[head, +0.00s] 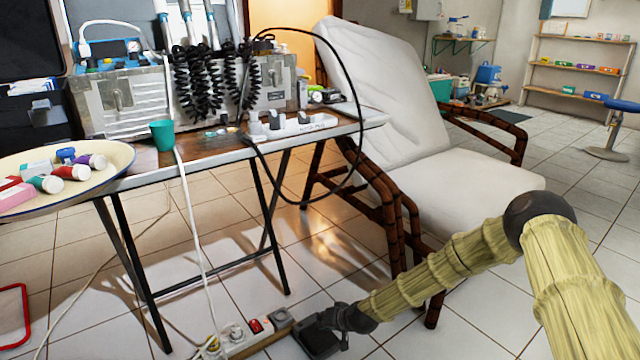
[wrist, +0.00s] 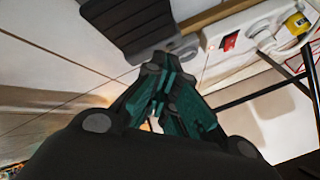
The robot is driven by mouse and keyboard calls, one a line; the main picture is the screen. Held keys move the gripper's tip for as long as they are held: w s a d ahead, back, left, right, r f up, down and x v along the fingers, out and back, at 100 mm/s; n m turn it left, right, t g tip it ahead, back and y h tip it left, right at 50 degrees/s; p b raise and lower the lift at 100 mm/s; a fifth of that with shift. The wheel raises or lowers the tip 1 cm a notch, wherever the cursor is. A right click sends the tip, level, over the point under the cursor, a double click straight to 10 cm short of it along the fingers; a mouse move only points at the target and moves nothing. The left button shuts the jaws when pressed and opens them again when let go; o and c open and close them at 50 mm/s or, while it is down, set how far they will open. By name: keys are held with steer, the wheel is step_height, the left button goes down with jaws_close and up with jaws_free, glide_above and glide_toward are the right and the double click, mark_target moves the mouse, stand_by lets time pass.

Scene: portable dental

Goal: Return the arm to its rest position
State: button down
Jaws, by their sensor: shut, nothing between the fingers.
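My arm reaches down from the right in the head view, its yellow-green ribbed links bent at a dark elbow. My gripper (wrist: 163,72) shows in the wrist view with its teal and black fingers drawn together and empty. In the head view the dark wrist end (head: 350,318) is low, close to the floor. A black ribbed foot pedal (head: 315,340) lies beside it; the pedal also shows just beyond the fingertips in the wrist view (wrist: 130,22). I cannot tell whether the fingers touch it.
A white power strip (head: 235,338) with a red switch lies next to the pedal. The folding table (head: 290,140) stands at left, with cables hanging to the floor. A reclined white chair (head: 480,185) with brown armrests stands behind my forearm. Tiled floor is open at right.

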steer(key=s+d+f+g+p, duration=0.1)
steer(key=s+d, duration=0.1)
steer(key=s, duration=0.7)
steer(key=s+d+f+g+h+p, duration=0.1)
steer(key=s+d+f+p, duration=0.1)
steer(key=s, duration=0.7)
steer(key=s+d+f+g+h+p, duration=0.1)
steer(key=s+d, duration=0.1)
steer(key=s, duration=0.7)
steer(key=shift+f+n+g+p, duration=0.2)
steer(key=shift+n+g+p, duration=0.1)
steer(key=shift+g+p, duration=0.1)
steer(key=s+d+r+g+h+p, duration=0.15)
steer(key=s+d+r, duration=0.25)
steer(key=s+d, duration=0.55)
steer(key=s+d+r+g+h+p, duration=0.15)
steer(key=s+d+r+p, duration=0.35)
steer(key=s, duration=0.8)
step_height(320, 180, up, 38)
steer(key=d+p, duration=0.1)
steer(key=p, duration=3.4)
steer(key=shift+s+d+f+h+p, duration=0.2)
steer(key=shift+s+d+h+p, duration=0.05)
steer(key=shift+s+h+p, duration=0.2)
